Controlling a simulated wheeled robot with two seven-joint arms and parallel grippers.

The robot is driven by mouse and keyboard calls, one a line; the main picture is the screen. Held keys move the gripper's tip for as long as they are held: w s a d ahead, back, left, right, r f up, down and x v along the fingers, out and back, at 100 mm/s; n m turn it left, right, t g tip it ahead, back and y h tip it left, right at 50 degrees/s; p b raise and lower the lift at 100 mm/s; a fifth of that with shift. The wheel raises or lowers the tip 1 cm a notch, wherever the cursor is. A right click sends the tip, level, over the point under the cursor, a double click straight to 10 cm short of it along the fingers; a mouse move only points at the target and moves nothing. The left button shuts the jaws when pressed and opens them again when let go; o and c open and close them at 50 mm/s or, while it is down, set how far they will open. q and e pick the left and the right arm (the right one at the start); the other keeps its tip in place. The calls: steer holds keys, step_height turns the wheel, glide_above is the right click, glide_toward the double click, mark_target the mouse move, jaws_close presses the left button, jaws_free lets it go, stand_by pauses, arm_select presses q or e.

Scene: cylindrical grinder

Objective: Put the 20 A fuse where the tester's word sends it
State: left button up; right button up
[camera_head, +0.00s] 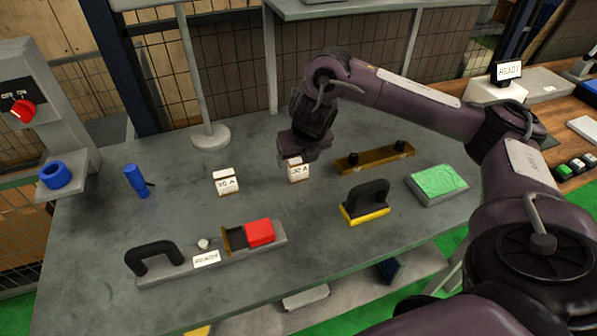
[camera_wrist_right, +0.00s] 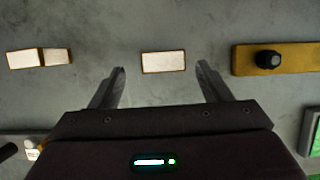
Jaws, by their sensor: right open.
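A white fuse block (camera_head: 299,173) with an upside-down label, partly covered and hard to read, stands on the grey table (camera_head: 330,240). It looks like the 20 A fuse. My right gripper (camera_head: 297,157) is just above it, open; in the right wrist view the white block (camera_wrist_right: 163,62) lies between and slightly beyond the spread fingers (camera_wrist_right: 163,80), apart from both. Another white labelled block (camera_head: 226,182) stands to its left. The tester's screen (camera_head: 509,71) on the wooden bench reads READY. My left gripper is not in view.
A brass bar with black knobs (camera_head: 375,157) lies close to the right. A yellow-based black handle (camera_head: 367,202) and a green-topped box (camera_head: 437,184) stand further right. A grey bar with a red block (camera_head: 260,232) lies in front.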

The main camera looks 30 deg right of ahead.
mark_target(299, 160)
steer(key=b+x, duration=0.1)
steer(key=x, duration=0.3)
steer(key=shift+d, duration=0.15)
steer(key=shift+w+f, duration=0.1)
steer(key=shift+f, duration=0.05)
steer(key=shift+c, duration=0.9)
steer(key=shift+d+f, duration=0.1)
steer(key=c, duration=0.9)
steer(key=shift+c, duration=0.6)
step_height(299, 160, up, 20)
steer(key=p, duration=1.2)
arm_select(q)
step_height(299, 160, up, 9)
steer(key=b, duration=0.1)
steer(key=shift+b, duration=0.3)
arm_select(e)
steer(key=s+a+f+m+g, duration=0.2)
steer(key=s+a+m+g, duration=0.1)
steer(key=m, duration=0.8)
steer(key=s+a+f+m+g, duration=0.2)
steer(key=s+a+m, duration=0.4)
steer(key=m, duration=0.5)
steer(key=s+a+f+m+g+y, duration=0.1)
steer(key=s+a+m+g, duration=0.3)
steer(key=m, duration=0.7)
steer(key=shift+s+a+f, duration=0.45)
steer(key=shift+s+f, duration=0.4)
steer(key=shift+f, duration=0.05)
